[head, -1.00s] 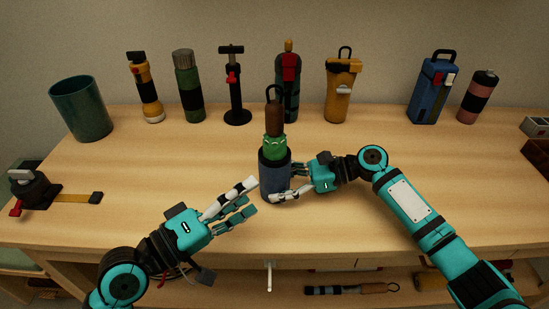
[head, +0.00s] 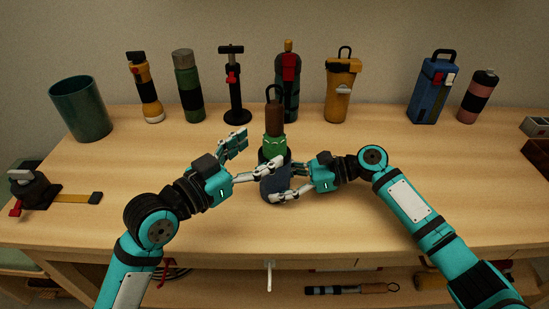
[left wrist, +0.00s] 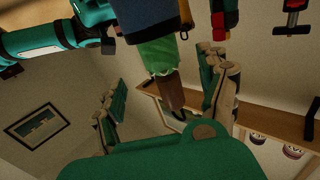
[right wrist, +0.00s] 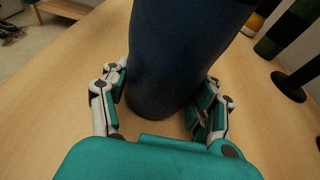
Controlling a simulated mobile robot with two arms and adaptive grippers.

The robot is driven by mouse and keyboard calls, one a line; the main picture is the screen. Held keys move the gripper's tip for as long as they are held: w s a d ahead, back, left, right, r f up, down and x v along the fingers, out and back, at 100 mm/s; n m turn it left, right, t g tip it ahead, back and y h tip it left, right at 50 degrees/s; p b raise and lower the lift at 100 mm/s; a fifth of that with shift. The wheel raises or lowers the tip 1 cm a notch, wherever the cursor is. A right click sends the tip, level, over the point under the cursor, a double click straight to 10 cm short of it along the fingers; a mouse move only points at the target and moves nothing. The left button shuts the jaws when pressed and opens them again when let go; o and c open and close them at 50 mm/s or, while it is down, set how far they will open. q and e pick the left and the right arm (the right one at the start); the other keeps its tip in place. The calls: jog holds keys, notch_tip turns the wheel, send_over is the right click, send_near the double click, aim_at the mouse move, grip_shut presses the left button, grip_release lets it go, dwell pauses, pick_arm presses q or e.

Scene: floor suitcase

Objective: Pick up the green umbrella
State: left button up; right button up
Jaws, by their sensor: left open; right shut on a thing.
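The green umbrella (head: 274,146) stands upright in a dark blue cylindrical holder (head: 272,186) near the middle of the table. Its brown handle (head: 274,118) with a dark loop points up. The umbrella's lower part is hidden in the holder. My right gripper (head: 287,181) is shut on the holder from the right; the right wrist view shows its fingers on both sides of the blue wall (right wrist: 185,60). My left gripper (head: 252,160) is open, just left of the umbrella. In the left wrist view, the green part (left wrist: 158,55) and handle (left wrist: 170,92) show between its spread fingers.
A row of flasks, a flashlight (head: 149,92) and a pump (head: 235,90) stands along the back. A green bin (head: 80,110) stands at the back left, and a black tool (head: 38,188) lies at the left. The table's front middle is clear.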

aim_at(265, 142)
pick_arm(q)
jog(key=x, duration=0.5)
jog(key=shift+w+d+r, duration=0.1)
jog(key=shift+w+r, duration=0.15)
jog(key=shift+w, duration=0.2)
grip_shut()
